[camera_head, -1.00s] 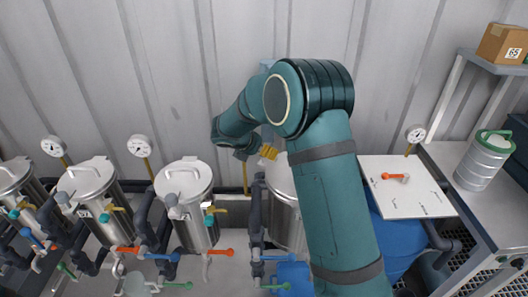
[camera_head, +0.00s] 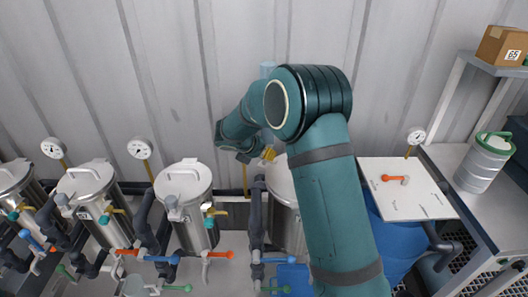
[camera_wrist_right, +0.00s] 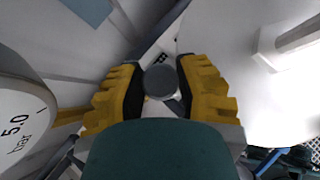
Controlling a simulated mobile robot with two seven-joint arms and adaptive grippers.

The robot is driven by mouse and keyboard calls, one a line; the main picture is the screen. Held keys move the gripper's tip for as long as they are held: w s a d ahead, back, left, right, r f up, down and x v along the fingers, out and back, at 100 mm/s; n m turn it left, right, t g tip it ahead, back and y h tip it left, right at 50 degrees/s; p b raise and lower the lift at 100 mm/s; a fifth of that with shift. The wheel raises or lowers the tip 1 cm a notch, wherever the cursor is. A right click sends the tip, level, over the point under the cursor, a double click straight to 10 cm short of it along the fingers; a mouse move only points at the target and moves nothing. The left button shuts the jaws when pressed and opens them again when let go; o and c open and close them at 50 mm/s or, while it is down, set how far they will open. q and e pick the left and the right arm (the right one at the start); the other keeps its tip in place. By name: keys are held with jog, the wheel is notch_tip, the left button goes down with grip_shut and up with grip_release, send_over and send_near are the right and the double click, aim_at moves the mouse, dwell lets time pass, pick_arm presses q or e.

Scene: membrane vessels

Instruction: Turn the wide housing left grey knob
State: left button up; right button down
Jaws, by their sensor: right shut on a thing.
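My right gripper (camera_head: 268,154) reaches over the left side of the wide steel housing (camera_head: 283,220), largely covered by my arm in the head view. In the right wrist view the yellow fingers of this gripper (camera_wrist_right: 160,84) are shut on a round grey knob (camera_wrist_right: 160,81), seen end-on between the dark pads. The pale housing lid (camera_wrist_right: 240,75) lies to the right of the fingers there. The knob is hidden in the head view. My left gripper is not in view.
A narrower steel housing (camera_head: 187,225) stands to the left, with several valves and pipes in front. A pressure gauge (camera_wrist_right: 20,120) is close to the left finger in the wrist view. A blue barrel (camera_head: 398,250) under a white board (camera_head: 415,200) stands to the right.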

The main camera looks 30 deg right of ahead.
jog(key=shift+n, duration=0.3)
jog(key=shift+d+f+n+t+y+b, duration=0.1)
jog(key=shift+n+t+y+b, duration=0.4)
jog(key=shift+n+t, duration=0.6)
jog(key=n+t+y+b, duration=0.1)
jog(key=n+t+y, duration=0.1)
jog(key=n, duration=0.2)
jog(key=shift+n+b, duration=0.3)
jog(key=shift+b, duration=0.1)
jog(key=shift+n+t+y+b, duration=0.3)
jog(key=shift+n+t+y, duration=0.3)
jog(key=shift+n+y, duration=1)
jog(key=shift+n, duration=0.5)
jog(key=shift+n+t+y, duration=0.3)
jog(key=c, duration=0.6)
grip_release()
